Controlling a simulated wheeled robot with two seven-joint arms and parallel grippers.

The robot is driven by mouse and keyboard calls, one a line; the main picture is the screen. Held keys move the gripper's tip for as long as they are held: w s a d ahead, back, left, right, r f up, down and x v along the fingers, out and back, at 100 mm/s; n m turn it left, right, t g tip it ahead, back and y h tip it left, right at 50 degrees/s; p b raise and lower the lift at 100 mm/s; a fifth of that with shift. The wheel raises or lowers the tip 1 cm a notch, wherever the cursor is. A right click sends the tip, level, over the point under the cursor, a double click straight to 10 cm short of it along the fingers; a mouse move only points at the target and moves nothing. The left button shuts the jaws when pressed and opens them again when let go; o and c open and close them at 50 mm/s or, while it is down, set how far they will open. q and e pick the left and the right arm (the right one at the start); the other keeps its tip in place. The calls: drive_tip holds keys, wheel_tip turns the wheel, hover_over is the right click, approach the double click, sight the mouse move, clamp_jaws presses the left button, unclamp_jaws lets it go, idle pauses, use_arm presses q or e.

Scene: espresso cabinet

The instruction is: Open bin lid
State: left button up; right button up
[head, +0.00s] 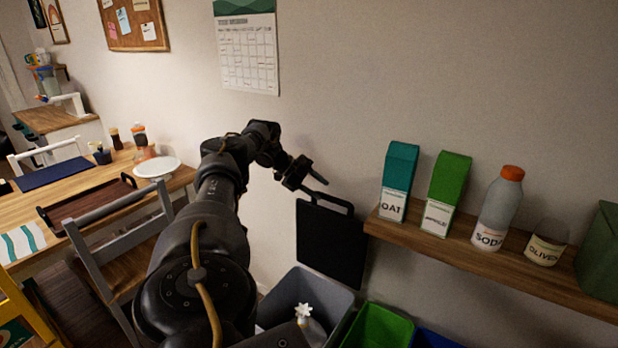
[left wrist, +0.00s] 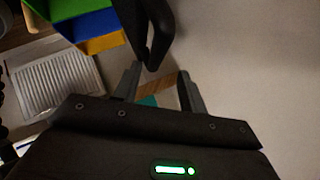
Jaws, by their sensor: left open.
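The black bin lid (head: 318,243) stands upright by the wall, raised behind the grey bin (head: 318,288), which is open at the top. A looped handle runs along the lid's top edge. My left gripper (head: 311,177) is open, just above and at the left end of that handle. In the left wrist view my two fingers (left wrist: 160,88) are spread apart, with a dark curved piece, probably the lid's handle (left wrist: 146,40), close to their tips. I cannot tell whether they touch. My right gripper is not in view.
A green bin (head: 378,328) and a blue bin (head: 432,338) stand right of the grey one. A wall shelf (head: 450,252) with cartons and bottles is at the right. A chair (head: 125,250) and a wooden table (head: 92,207) are at the left.

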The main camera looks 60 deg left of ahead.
use_arm(q)
drive_tip(key=p+v, duration=0.1)
drive_tip(key=v, duration=0.2)
drive_tip(key=shift+s+a+r+p, duration=0.15)
drive_tip(key=shift+s+a+p, duration=0.1)
drive_tip(key=shift+p, duration=0.1)
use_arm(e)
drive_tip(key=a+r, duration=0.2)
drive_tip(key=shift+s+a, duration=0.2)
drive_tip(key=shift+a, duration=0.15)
use_arm(q)
drive_tip(key=shift+d, duration=0.1)
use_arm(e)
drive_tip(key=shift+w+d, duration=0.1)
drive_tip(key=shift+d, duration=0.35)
